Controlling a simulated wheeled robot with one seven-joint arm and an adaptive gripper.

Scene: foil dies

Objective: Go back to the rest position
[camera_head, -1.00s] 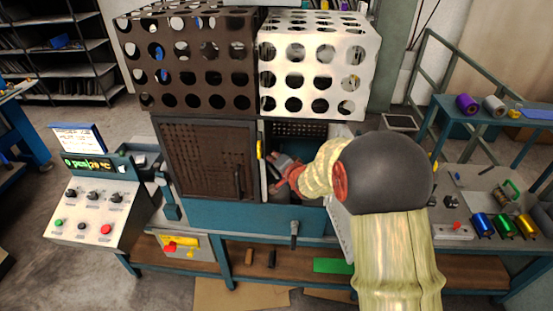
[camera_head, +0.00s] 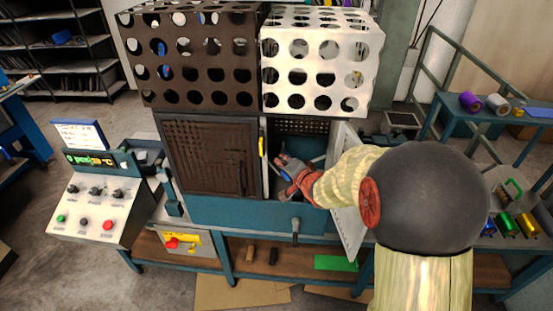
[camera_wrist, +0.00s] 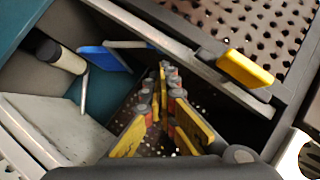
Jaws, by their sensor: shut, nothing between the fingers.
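My gripper (camera_head: 286,166) is at the open right compartment of the machine (camera_head: 262,218), in front of its dark interior. In the wrist view my gripper (camera_wrist: 163,82) points into the compartment, with its yellow-edged fingers converging at the tips and nothing held between them. The open white door (camera_head: 347,205) stands to the right of the compartment, partly hidden by my arm. The closed brown perforated door (camera_head: 208,155) is to the left of my gripper. A yellow handle piece (camera_wrist: 245,69) shows close to my gripper at the upper right in the wrist view.
A control console (camera_head: 92,208) with knobs and buttons stands at the left. Colored foil rolls (camera_head: 506,225) sit on the bench at the right. Perforated brown (camera_head: 195,60) and white (camera_head: 318,65) guards are above. A blue object (camera_wrist: 104,58) and a black-and-white cylinder (camera_wrist: 60,55) lie inside the compartment.

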